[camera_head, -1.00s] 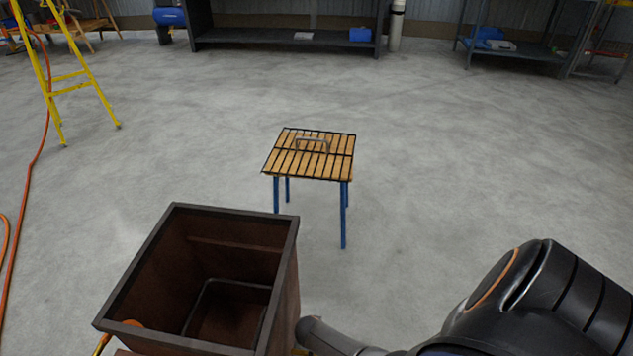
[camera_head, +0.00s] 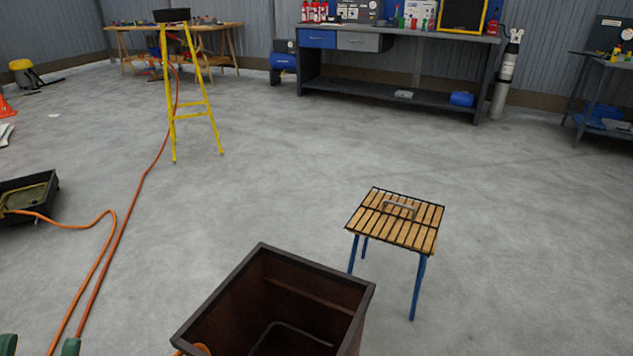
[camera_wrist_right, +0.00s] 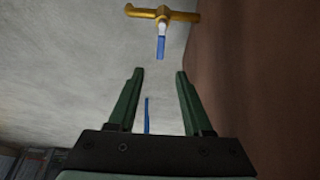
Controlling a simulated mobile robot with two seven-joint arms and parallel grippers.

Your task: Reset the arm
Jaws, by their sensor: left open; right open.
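My left gripper (camera_head: 39,346) shows at the bottom left corner of the head view as two green fingertips set well apart. It is open with nothing between the tips, and the rest of it is cut off by the frame. My right gripper (camera_wrist_right: 160,75) shows in the right wrist view with its green fingers apart and empty. The right arm is out of the head view.
A dark brown open box (camera_head: 317,272) stands at the bottom centre. A slatted stool (camera_head: 432,240) with blue legs is right of it. An orange hose (camera_head: 128,205) runs along the left floor near a yellow ladder (camera_head: 190,118). A workbench (camera_head: 400,88) stands behind. The middle floor is clear.

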